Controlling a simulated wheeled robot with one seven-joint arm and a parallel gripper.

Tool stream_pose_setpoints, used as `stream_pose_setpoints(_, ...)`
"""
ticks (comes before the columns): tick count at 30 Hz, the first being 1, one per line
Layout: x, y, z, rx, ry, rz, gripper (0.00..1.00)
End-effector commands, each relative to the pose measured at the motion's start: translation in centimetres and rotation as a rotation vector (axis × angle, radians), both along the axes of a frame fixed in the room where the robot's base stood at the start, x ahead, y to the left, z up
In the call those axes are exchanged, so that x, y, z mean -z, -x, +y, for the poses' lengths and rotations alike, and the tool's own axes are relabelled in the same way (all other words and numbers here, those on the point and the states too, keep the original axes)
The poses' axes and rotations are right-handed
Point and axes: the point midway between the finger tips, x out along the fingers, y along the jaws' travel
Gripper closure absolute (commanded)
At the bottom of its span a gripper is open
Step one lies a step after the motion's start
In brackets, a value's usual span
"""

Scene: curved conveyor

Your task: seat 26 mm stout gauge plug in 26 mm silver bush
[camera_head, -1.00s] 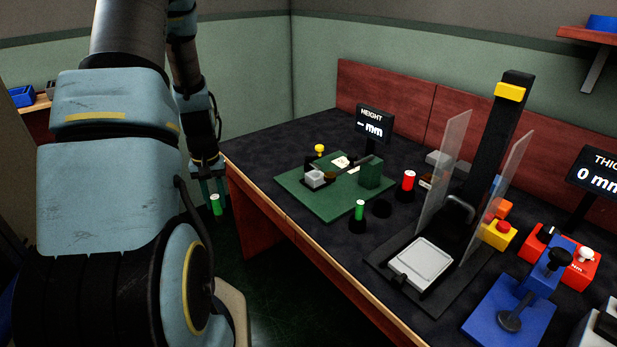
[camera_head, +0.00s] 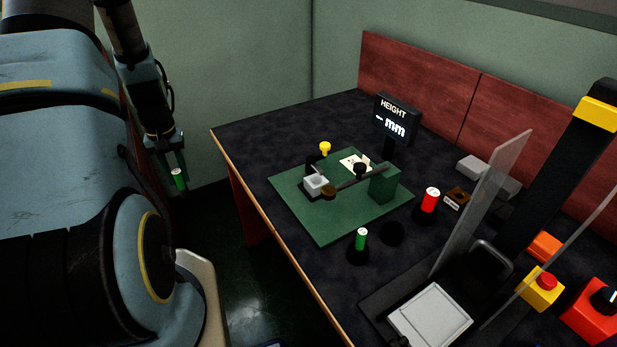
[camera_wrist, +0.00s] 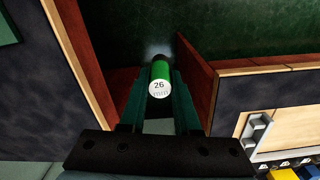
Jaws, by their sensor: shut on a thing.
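My gripper (camera_head: 177,166) is shut on a green plug (camera_head: 179,180) with a white end, out past the left edge of the bench.
A height display (camera_head: 396,118) stands behind the plate. Clear panels (camera_head: 482,205) and a black press stand at right.

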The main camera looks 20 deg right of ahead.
Motion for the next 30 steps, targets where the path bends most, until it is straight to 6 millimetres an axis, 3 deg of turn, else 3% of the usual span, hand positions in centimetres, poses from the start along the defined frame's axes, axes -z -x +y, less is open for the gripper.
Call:
stream_pose_setpoints(8,-1.3,-0.5,-3.0,-0.018,0.004,-0.003,1.0)
stream_pose_setpoints(17,-3.8,-0.8,-8.6,-0.062,0.011,-0.001,1.0)
stream_pose_setpoints(23,-6.8,0.0,-14.8,-0.107,0.015,-0.001,1.0)
stream_pose_setpoints(30,-12.4,3.9,-24.9,-0.197,0.014,0.001,1.0)
